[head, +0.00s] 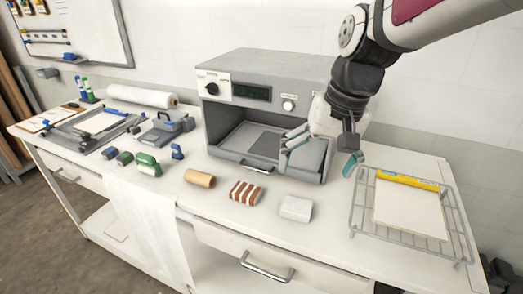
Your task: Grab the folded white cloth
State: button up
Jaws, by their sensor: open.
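The folded white cloth (296,208) lies on the white table near its front edge, right of a brown-and-white striped folded cloth (246,192). My gripper (318,163) is open and empty. It hangs above and behind the white cloth, in front of the right side of the grey press, apart from the cloth. Its two teal-tipped fingers are spread wide. The whole top of the white cloth shows.
The grey press (265,105) with an open front stands behind. A tan roll (199,178) lies left of the striped cloth. A wire rack (360,222) with a white board (410,208) and yellow bar (405,180) stands right. The table around the white cloth is clear.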

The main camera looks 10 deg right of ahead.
jog(key=w+f+m+g+h+p, duration=0.1)
jog(key=w+f+m+g+p, duration=0.2)
jog(key=w+f, duration=0.5)
jog(key=t+p, duration=0.1)
jog(key=p, duration=0.1)
send_over(297, 206)
jog(key=shift+h, duration=0.3)
jog(key=f, duration=0.8)
jog(key=shift+w+a+f, duration=0.15)
jog(key=shift+a+f, duration=0.05)
notch_tip(297, 206, down, 4)
jog(key=shift+d+r+p, duration=0.1)
jog(key=shift+d+p, duration=0.05)
jog(key=shift+p, duration=0.35)
jog(key=shift+f, duration=0.7)
jog(key=c, duration=1.2)
